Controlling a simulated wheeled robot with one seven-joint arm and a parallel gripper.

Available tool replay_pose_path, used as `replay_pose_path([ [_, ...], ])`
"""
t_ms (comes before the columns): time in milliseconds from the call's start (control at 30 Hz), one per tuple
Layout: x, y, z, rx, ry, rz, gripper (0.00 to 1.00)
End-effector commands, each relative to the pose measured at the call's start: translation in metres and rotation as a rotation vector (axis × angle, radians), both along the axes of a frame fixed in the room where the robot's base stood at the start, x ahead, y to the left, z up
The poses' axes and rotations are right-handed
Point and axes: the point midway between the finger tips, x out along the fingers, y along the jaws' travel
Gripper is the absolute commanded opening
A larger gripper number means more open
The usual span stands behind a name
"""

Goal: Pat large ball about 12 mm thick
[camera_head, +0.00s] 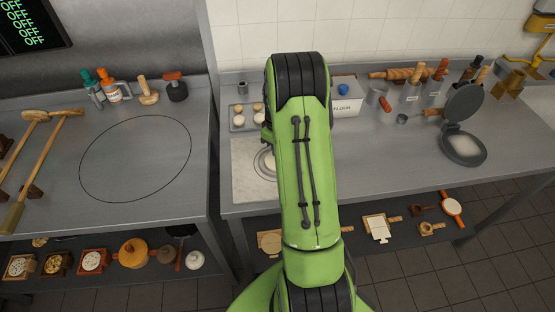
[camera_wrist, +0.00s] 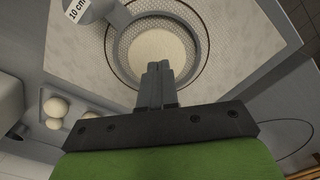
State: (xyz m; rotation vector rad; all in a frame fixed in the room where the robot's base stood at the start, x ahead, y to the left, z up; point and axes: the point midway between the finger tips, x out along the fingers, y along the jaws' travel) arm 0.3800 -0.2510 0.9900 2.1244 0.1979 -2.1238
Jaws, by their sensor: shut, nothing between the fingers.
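A pale round piece of dough (camera_wrist: 158,45) lies on the work board (camera_wrist: 78,45). In the wrist view it sits inside a grey ring (camera_wrist: 111,52) with a handle and a "10 cm" label. My gripper (camera_wrist: 156,68) has its fingers together and empty, with the tips over the dough's near edge. I cannot tell whether they touch it. In the head view the board (camera_head: 246,188) shows left of my green arm, which hides my gripper and most of the dough.
A tray (camera_head: 236,122) with several dough balls stands behind the board. A flour box (camera_head: 345,107), a round press (camera_head: 464,146) and rolling pins stand to the right. The left counter has a marked circle (camera_head: 135,158) and long-handled tools. The counter right of my arm is largely clear.

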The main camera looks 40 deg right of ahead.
Motion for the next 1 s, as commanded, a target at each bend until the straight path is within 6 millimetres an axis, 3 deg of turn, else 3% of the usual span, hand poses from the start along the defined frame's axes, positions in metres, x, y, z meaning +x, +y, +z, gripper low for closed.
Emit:
replay_pose_path([
  [1000,0.0,0.0,-0.031,0.0,0.001,-0.001,0.0],
])
